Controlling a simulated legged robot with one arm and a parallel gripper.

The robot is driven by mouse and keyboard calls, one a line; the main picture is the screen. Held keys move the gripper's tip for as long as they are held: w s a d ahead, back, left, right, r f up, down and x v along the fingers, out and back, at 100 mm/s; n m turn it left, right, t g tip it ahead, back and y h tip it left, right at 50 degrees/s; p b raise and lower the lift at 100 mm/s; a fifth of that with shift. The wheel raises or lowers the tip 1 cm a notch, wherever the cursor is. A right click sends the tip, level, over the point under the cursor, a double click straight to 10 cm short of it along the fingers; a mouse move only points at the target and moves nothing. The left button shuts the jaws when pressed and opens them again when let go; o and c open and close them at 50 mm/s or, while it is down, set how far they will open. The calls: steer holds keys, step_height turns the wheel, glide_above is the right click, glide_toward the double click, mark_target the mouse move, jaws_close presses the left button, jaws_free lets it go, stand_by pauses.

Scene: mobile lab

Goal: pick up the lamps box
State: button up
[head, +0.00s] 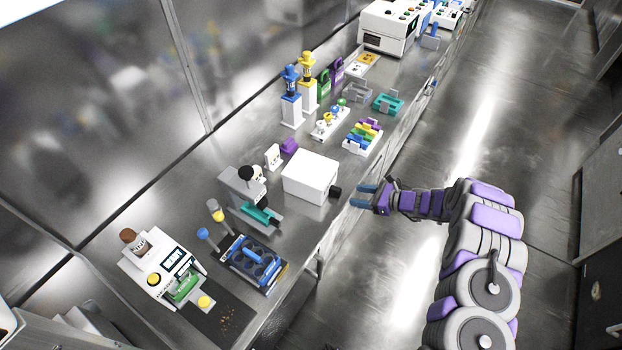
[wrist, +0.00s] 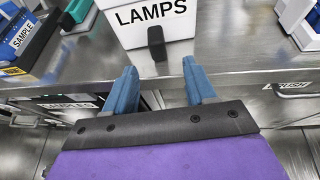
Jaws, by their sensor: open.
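The lamps box is a white box (head: 310,178) on the metal bench, near its front edge in the head view. In the wrist view the lamps box (wrist: 158,17) shows black LAMPS lettering and a black handle (wrist: 156,43) on its front face. My gripper (head: 364,195) is just off the bench edge, to the right of the box in the head view. In the wrist view my gripper (wrist: 162,82) is open and empty. Its two blue fingers point toward the box, with the handle between them and a little beyond. The fingers look apart from the handle.
A blue tray (head: 254,262) and a grey-and-teal device (head: 245,197) stand to the left of the box. A rack of coloured pieces (head: 362,138) stands beyond it. Drawers are under the bench edge (wrist: 240,75). The floor to the right (head: 400,260) is clear.

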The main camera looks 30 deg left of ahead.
mark_target(341, 194)
steer(key=shift+b+x, duration=0.7)
steer(key=shift+x, duration=3.5)
steer(key=shift+s+r, duration=0.1)
steer(key=shift+s, duration=0.1)
steer(key=shift+a, duration=0.1)
jaws_close()
